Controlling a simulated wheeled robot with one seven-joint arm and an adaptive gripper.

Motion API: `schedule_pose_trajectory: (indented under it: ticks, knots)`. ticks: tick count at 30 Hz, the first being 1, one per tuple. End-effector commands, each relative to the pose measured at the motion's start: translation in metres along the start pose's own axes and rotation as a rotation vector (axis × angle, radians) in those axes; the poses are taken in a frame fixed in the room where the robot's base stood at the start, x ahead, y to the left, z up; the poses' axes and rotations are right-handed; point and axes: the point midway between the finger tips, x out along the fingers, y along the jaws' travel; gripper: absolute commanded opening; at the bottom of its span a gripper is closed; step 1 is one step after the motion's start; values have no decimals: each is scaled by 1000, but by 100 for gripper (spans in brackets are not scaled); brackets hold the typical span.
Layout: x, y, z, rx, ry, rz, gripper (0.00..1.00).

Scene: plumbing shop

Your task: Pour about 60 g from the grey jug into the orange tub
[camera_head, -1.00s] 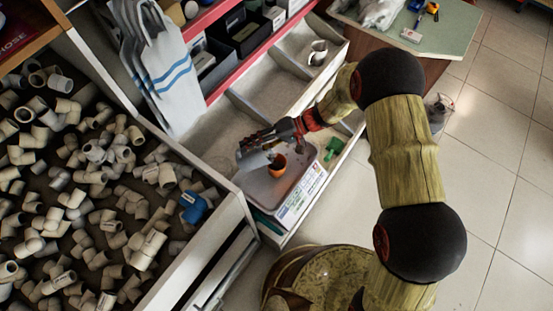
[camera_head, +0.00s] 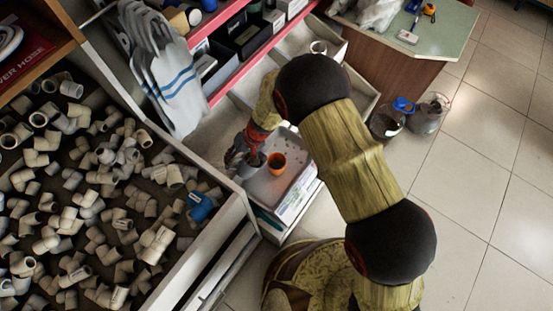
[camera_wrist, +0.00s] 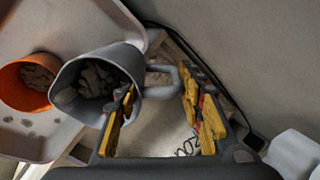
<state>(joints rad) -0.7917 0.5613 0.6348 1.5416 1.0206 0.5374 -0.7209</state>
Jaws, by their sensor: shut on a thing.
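The grey jug (camera_wrist: 68,98) stands roughly upright beside the orange tub; it also shows in the head view (camera_head: 247,171). Brownish-grey pieces lie inside it. My gripper (camera_wrist: 163,115) is shut on the jug at its handle side; the handle (camera_wrist: 160,82) shows between the fingers. In the head view my gripper (camera_head: 247,153) partly covers the jug. The orange tub (camera_wrist: 14,92) sits on a grey tray (camera_wrist: 75,25), with similar pieces inside; it also shows in the head view (camera_head: 276,167). I cannot tell whether the jug touches the tray.
A few loose bits (camera_wrist: 28,122) lie on the tray near the tub. A bin of pale pipe fittings (camera_head: 90,190) with a blue piece (camera_head: 201,207) is at left. Grey gloves (camera_head: 165,75) hang behind.

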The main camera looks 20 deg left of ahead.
Motion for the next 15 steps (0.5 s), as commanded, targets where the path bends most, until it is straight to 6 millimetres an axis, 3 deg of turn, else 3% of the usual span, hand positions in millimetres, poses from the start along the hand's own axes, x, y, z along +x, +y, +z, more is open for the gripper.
schedule_pose_trajectory:
  ticks: [15]
  knots:
    - [9,-17,0,-2,-2,155,0]
